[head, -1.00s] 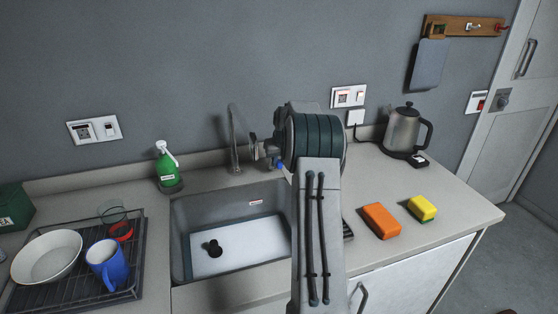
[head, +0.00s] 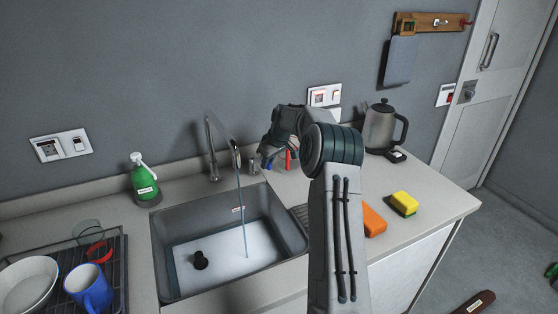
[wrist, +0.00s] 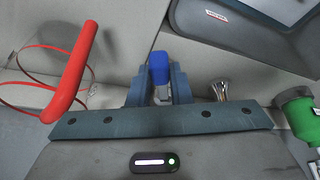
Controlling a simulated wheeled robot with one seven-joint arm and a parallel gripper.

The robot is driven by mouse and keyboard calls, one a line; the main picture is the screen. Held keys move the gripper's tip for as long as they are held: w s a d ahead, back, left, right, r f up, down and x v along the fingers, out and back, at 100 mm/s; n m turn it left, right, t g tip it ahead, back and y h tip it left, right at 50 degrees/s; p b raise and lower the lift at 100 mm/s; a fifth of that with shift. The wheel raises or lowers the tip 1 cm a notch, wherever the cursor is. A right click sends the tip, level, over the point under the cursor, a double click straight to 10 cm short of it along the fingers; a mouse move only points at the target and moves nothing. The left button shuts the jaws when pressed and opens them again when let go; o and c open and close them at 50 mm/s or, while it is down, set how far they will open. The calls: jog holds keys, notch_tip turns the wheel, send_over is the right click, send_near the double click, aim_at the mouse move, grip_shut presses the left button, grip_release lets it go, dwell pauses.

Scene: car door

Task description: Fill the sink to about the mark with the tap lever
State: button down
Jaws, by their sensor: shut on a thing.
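The tap (head: 212,150) stands behind the sink (head: 165,225), and a thin stream of water (head: 242,215) runs from its spout into the basin. The sink's pale floor shows; I cannot tell the water depth. A small label with red print (head: 238,209) is on the back inner wall, and it also shows in the wrist view (wrist: 216,15). My gripper (head: 266,160) is right of the tap. In the wrist view its fingers (wrist: 160,88) are closed around a blue lever (wrist: 159,68). A red lever (wrist: 72,75) stands beside it, clear of the fingers.
A black plug (head: 201,260) is in the sink. A green soap bottle (head: 145,178) stands left of the tap. A dish rack (head: 122,275) with a blue mug (head: 88,290) is at left. A kettle (head: 380,128), orange sponge (head: 374,221) and yellow sponge (head: 404,203) are at right.

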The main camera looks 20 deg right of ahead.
jog(key=c, duration=1.3)
grip_release()
jog(key=shift+r, duration=0.1)
jog(key=b+v, duration=0.2)
jog(key=v, duration=1.1)
jog(key=shift+s+r, duration=0.25)
